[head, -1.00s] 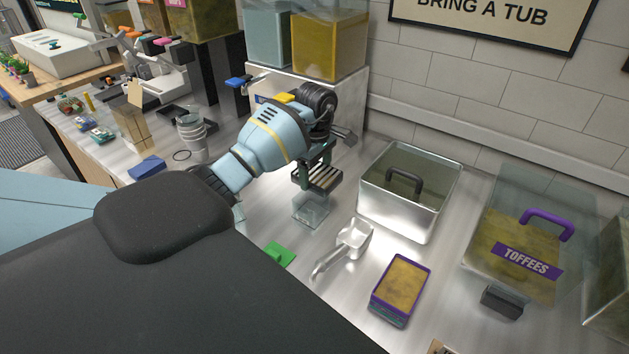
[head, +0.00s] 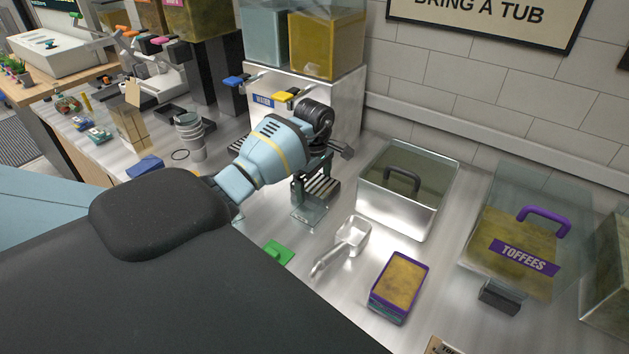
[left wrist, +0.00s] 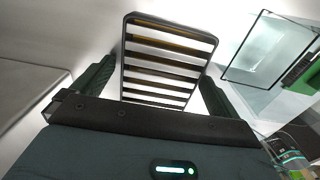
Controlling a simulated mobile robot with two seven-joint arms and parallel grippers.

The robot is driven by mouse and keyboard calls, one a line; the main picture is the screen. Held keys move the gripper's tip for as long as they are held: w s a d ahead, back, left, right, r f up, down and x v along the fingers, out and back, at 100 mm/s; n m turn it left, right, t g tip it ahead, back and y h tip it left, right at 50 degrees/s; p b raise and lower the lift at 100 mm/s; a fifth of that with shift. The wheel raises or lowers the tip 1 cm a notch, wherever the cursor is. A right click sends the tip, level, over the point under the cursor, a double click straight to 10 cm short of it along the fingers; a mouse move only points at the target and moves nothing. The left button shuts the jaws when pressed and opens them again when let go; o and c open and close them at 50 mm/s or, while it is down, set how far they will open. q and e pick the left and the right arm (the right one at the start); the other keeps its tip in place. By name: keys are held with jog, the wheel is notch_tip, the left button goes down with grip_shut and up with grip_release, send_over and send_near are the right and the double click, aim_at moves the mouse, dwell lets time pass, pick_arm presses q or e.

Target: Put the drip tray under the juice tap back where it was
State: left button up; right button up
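The drip tray (head: 324,187) is a dark frame with pale slats, low over the steel counter in front of the drink dispenser. I cannot tell if it touches the counter. My left gripper (head: 314,178) points down at it, partly hidden by my wrist. In the left wrist view the tray (left wrist: 165,64) lies between the fingers of my left gripper (left wrist: 158,80), which sit close against its two long sides. The yellow tap (head: 285,96) is on the dispenser front, above and behind my wrist. My right gripper is not in view.
A clear glass tub (head: 308,217) stands just in front of the tray. A steel bin (head: 397,208) is close on the right, a metal scoop (head: 350,238) in front of it. Stacked cups (head: 190,135) stand left. A green piece (head: 278,253) lies near my arm.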

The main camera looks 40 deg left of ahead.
aim_at(314, 182)
pick_arm(q)
notch_tip(314, 182, up, 12)
jog(key=shift+r, duration=0.2)
dwell(0.5)
